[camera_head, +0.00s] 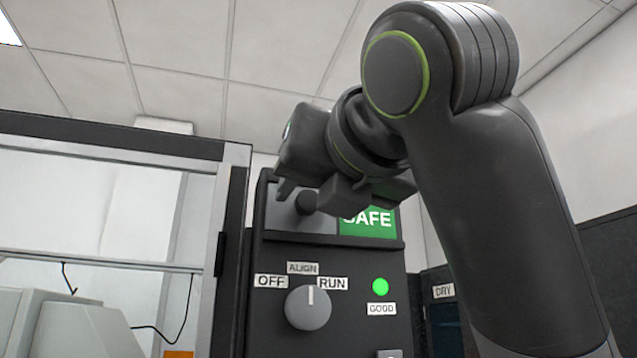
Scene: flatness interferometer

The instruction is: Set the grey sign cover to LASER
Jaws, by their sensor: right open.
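The sign panel is on the upper part of a dark instrument column. The grey sign cover (318,225) is at the left of the panel, with a dark round knob (305,204) on it. A green SAFE sign (372,221) shows to its right, its upper left part hidden by my gripper. My right gripper (313,201) is open at the cover, one finger on each side of the knob in the picture. I cannot tell whether the fingers touch the knob. No LASER wording is visible. My left gripper is not in view.
Below the sign, a rotary dial (308,308) points up between OFF, ALIGN and RUN labels. A green lamp (380,286) above a GOOD label is lit. A framed glass enclosure (232,200) stands left of the column. A DRY label (443,291) is at the right.

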